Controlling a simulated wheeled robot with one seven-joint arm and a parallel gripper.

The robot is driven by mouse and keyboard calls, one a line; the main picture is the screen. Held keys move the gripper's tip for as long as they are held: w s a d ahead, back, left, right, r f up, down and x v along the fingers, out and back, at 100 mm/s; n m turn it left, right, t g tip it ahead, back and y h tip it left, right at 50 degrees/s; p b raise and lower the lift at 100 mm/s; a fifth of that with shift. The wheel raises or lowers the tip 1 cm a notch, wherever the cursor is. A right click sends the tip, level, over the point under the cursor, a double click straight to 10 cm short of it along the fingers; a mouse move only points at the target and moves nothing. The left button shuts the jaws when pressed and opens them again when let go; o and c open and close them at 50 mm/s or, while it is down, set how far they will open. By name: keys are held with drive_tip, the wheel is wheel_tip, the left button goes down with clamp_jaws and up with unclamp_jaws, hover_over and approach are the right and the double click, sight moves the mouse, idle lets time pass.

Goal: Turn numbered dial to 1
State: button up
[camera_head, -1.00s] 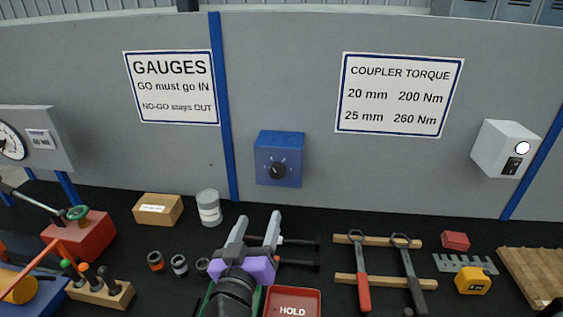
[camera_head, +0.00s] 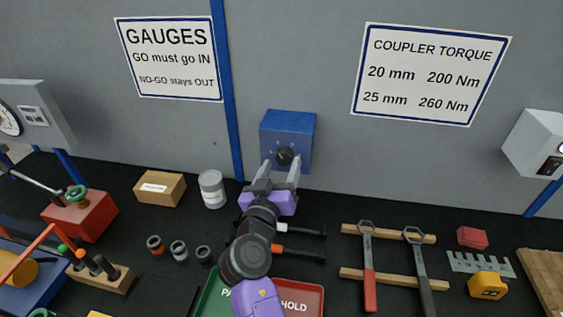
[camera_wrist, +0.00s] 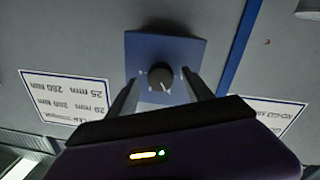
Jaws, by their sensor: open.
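The numbered dial is a round black knob (camera_head: 285,155) on the front of a blue box (camera_head: 300,124) fixed to the grey wall. Small pale marks surround it, too small to read. My gripper (camera_head: 281,164) is open and empty, with one finger on each side of the knob. The wrist view also shows the knob (camera_wrist: 161,77) between my two spread fingers (camera_wrist: 161,84), with a gap on both sides. I cannot tell whether the fingertips reach fully over it. The picture in the wrist view is upside down. The knob's pointer direction is not clear.
Below on the black bench are a can (camera_head: 212,190), a cardboard box (camera_head: 160,189), several small couplers, a HOLD tray (camera_head: 301,296) and wrenches (camera_head: 368,265) on wooden rails.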

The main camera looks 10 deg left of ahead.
drive_tip(key=shift+w, duration=0.4)
clamp_jaws()
drive_tip(key=shift+d+n, duration=0.1)
drive_tip(key=shift+n, duration=0.3)
drive_tip(key=shift+f+n+b, duration=0.1)
drive_tip(key=shift+n+b, duration=0.65)
drive_tip(key=shift+n, duration=0.35)
drive_tip(key=n, duration=0.2)
drive_tip(key=shift+d+n+b, duration=0.1)
drive_tip(key=shift+n+b, duration=0.2)
drive_tip(key=n, duration=0.6)
drive_tip(key=shift+n+t+y+p, duration=0.3)
drive_tip(key=shift+p, duration=0.05)
